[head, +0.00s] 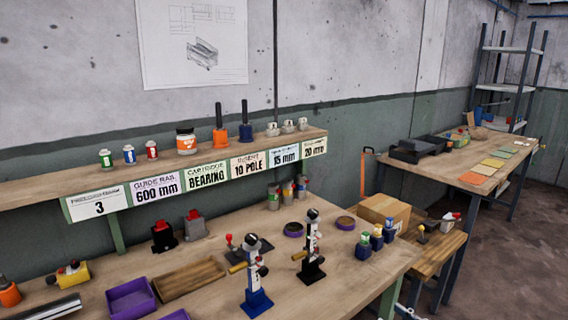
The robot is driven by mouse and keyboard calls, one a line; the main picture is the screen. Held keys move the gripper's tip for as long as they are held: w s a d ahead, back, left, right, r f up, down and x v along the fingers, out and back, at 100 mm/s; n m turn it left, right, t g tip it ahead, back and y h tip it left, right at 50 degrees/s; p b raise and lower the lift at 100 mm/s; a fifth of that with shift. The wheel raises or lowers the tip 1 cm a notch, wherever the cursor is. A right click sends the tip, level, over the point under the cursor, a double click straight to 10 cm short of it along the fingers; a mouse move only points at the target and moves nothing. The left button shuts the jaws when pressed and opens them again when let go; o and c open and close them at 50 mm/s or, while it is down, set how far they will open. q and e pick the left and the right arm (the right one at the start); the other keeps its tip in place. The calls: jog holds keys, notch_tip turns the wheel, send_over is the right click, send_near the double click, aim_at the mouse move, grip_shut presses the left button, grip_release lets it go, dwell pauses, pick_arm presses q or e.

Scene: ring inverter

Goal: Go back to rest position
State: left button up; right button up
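Neither of my grippers shows in the head view, and no part of my arms can be made out with certainty. The wooden workbench (215,248) fills the lower part of the view. A small upright stand with a blue base (257,302) and another with a black base (311,271) stand near its front edge. Where my arms are relative to the bench cannot be seen.
A labelled shelf (60,187) above the bench holds cans, a jar and handled tools. Purple bins (130,298), a wooden tray (189,279) and small bottles (363,247) are on the bench. A second table (450,168) and open floor (520,250) lie right.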

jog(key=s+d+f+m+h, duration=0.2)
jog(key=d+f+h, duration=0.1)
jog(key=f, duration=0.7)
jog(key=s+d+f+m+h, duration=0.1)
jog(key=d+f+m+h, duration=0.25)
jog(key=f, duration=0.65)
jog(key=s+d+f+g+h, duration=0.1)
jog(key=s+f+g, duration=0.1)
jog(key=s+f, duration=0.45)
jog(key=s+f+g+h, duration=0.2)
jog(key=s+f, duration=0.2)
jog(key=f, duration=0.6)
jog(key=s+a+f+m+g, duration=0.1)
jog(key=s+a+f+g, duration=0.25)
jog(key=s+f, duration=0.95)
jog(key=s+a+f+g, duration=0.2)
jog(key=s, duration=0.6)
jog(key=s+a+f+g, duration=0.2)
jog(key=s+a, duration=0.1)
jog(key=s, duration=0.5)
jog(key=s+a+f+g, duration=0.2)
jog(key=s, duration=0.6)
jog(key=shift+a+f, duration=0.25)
